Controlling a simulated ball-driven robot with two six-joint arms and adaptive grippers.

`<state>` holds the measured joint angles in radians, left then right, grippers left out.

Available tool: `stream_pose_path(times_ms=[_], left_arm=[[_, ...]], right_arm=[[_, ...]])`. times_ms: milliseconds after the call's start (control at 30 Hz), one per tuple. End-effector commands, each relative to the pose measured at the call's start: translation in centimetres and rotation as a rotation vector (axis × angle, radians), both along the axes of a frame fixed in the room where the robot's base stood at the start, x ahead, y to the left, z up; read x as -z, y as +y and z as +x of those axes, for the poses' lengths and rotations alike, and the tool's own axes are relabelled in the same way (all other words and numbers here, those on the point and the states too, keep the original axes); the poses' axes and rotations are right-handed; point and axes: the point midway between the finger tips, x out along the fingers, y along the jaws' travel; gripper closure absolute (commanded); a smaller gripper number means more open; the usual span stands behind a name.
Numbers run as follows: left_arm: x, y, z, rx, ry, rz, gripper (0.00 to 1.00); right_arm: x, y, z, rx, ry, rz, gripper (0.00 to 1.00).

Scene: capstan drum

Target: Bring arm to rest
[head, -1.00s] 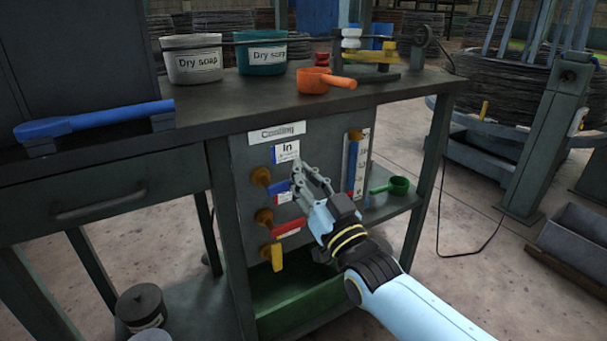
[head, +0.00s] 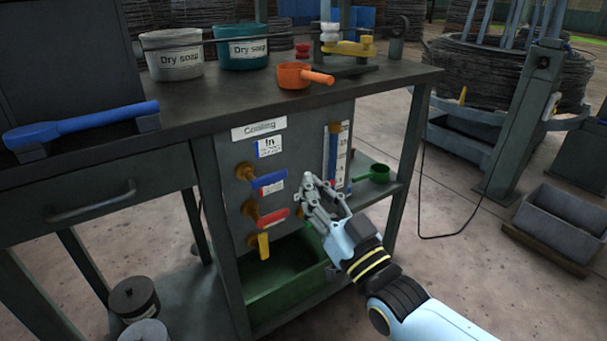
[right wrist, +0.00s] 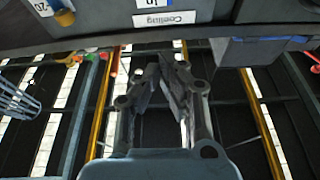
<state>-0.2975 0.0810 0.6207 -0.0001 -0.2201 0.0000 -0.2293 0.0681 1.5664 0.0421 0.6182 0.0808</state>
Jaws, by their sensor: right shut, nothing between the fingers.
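My right gripper (head: 312,188) is shut and empty. In the head view it is in front of the cooling panel (head: 228,150), right of the red-handled and yellow-handled valves. The right wrist view also shows its closed fingers (right wrist: 165,80). On the panel are a blue-handled valve (head: 268,180), a red-handled valve (head: 272,217) and a yellow-handled valve (head: 263,245). My left gripper is not in view.
The bench top (head: 215,95) holds two "Dry soap" tubs, white (head: 172,68) and teal (head: 243,55), and an orange scoop (head: 296,76). A green scoop (head: 378,173) is on the side shelf. A green bin (head: 275,280) stands below.

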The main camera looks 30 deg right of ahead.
Motion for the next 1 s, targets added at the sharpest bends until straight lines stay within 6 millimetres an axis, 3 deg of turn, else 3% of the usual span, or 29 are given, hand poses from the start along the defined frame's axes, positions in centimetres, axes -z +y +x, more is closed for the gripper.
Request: stream_pose_path(times_ms=[567,667,767,867,1000], left_arm=[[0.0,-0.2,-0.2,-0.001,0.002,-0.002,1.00],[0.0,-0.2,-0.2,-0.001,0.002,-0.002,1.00],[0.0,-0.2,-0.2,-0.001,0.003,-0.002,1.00],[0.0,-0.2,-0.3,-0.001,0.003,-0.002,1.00],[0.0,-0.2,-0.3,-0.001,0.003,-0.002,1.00]], right_arm=[[0.1,0.0,-0.2,0.000,0.000,0.000,1.00],[1.1,-0.1,-0.6,0.000,0.022,-0.001,1.00],[4.9,-0.3,-1.4,0.005,0.107,-0.005,1.00],[11.6,-0.7,-3.1,0.011,0.280,-0.016,1.00],[22.4,-1.5,-7.8,0.023,0.585,-0.039,1.00]])
